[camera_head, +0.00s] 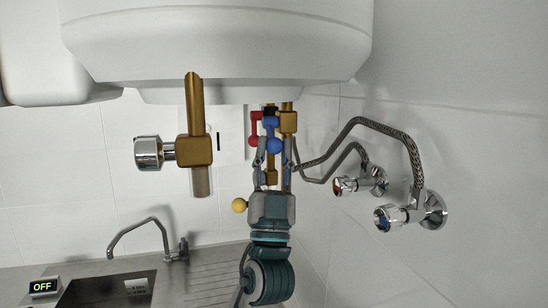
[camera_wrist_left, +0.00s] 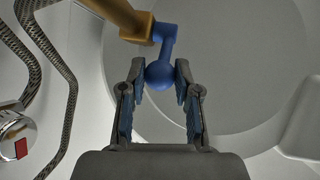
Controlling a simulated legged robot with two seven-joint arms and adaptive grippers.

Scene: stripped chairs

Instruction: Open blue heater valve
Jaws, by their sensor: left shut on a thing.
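The blue heater valve (camera_head: 273,144) sits under the white water heater (camera_head: 220,40), on brass piping. In the left wrist view the blue valve handle (camera_wrist_left: 161,72) ends in a ball between my left gripper's fingertips, with its arm rising to the brass pipe (camera_wrist_left: 128,18). My left gripper (camera_head: 272,152) reaches up from below and is shut on the blue ball; it also shows in the left wrist view (camera_wrist_left: 159,75). A red valve handle (camera_head: 256,124) hangs just left of the blue one. My right gripper is not in view.
A larger brass pipe (camera_head: 194,150) with a chrome knob (camera_head: 148,153) hangs to the left. Braided hoses (camera_head: 390,129) run right to two wall taps, the nearer one blue-marked (camera_head: 392,216). A sink (camera_head: 105,290) and faucet (camera_head: 150,224) lie below left. A yellow ball (camera_head: 239,205) shows beside my gripper.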

